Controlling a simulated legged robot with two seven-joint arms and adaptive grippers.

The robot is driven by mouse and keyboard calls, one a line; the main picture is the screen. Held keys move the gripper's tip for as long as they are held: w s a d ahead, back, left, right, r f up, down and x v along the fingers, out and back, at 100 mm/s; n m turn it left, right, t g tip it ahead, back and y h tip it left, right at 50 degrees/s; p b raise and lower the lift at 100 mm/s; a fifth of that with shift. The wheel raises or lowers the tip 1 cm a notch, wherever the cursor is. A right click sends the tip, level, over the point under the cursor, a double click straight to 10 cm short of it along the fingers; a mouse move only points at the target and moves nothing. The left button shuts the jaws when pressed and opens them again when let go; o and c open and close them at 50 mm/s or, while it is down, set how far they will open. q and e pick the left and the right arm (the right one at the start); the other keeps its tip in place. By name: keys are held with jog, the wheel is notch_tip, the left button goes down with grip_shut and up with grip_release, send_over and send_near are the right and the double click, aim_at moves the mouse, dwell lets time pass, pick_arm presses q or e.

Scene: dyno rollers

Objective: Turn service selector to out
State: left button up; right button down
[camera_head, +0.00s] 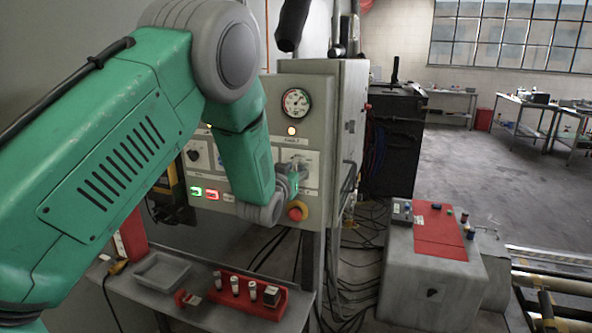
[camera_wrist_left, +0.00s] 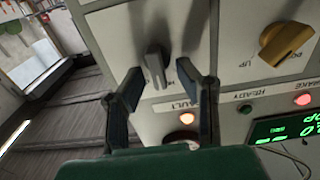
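A control panel (camera_head: 262,110) on a grey cabinet stands ahead in the head view. My left gripper (camera_head: 293,180) is at the panel's right part, above a red stop button (camera_head: 297,211). In the left wrist view my left gripper (camera_wrist_left: 160,72) is open, its fingers on either side of a grey selector knob (camera_wrist_left: 156,66). Whether either finger touches the knob I cannot tell. The knob's labels are not readable, so its marked position is unclear. A gold knob (camera_wrist_left: 285,42) with an "UP" mark sits to its right. My right gripper is not in view.
A round gauge (camera_head: 296,102) and an amber lamp (camera_head: 291,130) are higher on the panel. Below is a shelf (camera_head: 190,308) with a grey tray (camera_head: 162,271) and a red holder (camera_head: 246,295). A grey and red console (camera_head: 440,236) stands right, cables on the floor between.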

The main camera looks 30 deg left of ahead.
pick_arm(q)
jog(key=shift+d, duration=0.1)
grip_shut()
jog(key=shift+m, duration=0.3)
jog(key=m+b, duration=0.2)
jog(key=m, duration=0.1)
jog(key=shift+d+f, duration=0.15)
jog(key=shift+d, duration=0.05)
jog(key=shift+d+m+b, duration=0.15)
jog(key=shift+m+b, duration=1)
jog(key=shift+m, duration=1.05)
jog(key=shift+f, duration=0.1)
jog(key=shift+o, duration=1.3)
grip_release()
jog(key=shift+w, duration=0.1)
